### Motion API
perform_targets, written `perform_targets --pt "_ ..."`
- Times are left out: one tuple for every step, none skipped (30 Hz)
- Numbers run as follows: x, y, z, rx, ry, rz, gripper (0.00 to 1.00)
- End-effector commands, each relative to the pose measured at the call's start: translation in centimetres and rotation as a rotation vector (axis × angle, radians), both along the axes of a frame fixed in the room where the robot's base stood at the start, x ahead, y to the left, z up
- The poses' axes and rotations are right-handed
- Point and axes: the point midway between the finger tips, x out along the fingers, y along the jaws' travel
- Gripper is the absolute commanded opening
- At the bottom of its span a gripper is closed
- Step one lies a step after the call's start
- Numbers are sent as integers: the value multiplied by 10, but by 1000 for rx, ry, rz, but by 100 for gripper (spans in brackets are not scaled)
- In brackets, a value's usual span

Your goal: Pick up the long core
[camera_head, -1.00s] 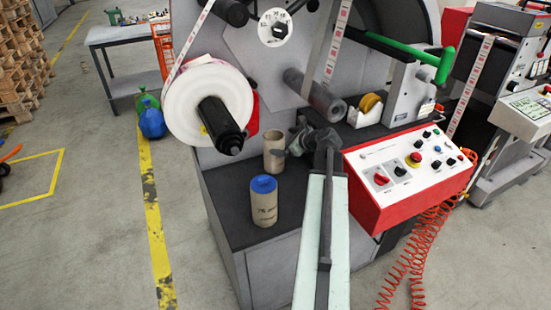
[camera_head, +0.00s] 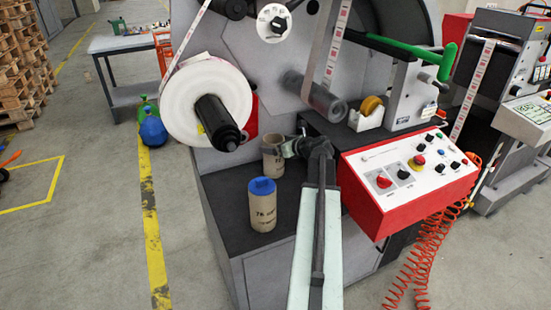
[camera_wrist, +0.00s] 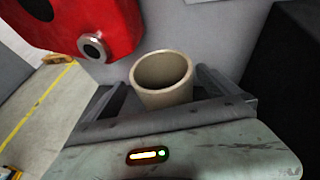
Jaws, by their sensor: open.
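A plain brown hollow core (camera_head: 272,160) stands upright at the back of the machine's dark shelf (camera_head: 228,190). A second brown core (camera_head: 262,212) with a blue top and printed lettering stands in front of it. I cannot tell from the pictures which is called the long core. My gripper (camera_head: 287,148) is at the right side of the plain core, near its upper part. In the wrist view the open rim of this core (camera_wrist: 163,82) shows between my two open fingers, one on each side. Its lower part is hidden by my gripper.
A large white label roll (camera_head: 185,100) on a black spindle hangs up and left of the cores. A red control box (camera_head: 410,180) stands right of my arm. A tape dispenser (camera_head: 367,117) sits behind it. The floor at left is open.

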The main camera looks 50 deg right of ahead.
Motion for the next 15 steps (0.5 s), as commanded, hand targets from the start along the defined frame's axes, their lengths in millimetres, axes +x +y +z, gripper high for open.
perform_targets --pt "5 -2 -4 0 0 1 100" --pt "8 -3 -7 0 0 1 100" --pt "14 -5 -11 -1 0 1 100" --pt "19 -7 -14 0 1 1 100" --pt "23 -9 -17 0 1 1 100" --pt "30 -10 -20 -1 0 1 100" --pt "35 -10 -21 -1 0 1 100" --pt "39 -10 -22 -1 0 0 100" --pt "42 -10 -23 -1 0 0 100" --pt "43 -10 -23 0 0 -1 100" --pt "44 -10 -22 0 0 -1 100" --pt "43 -10 -22 -1 0 -2 100" --pt "43 -10 -21 -1 0 -2 100" --pt "43 -10 -21 -1 0 -2 100" --pt "43 -10 -21 -1 0 -2 100"
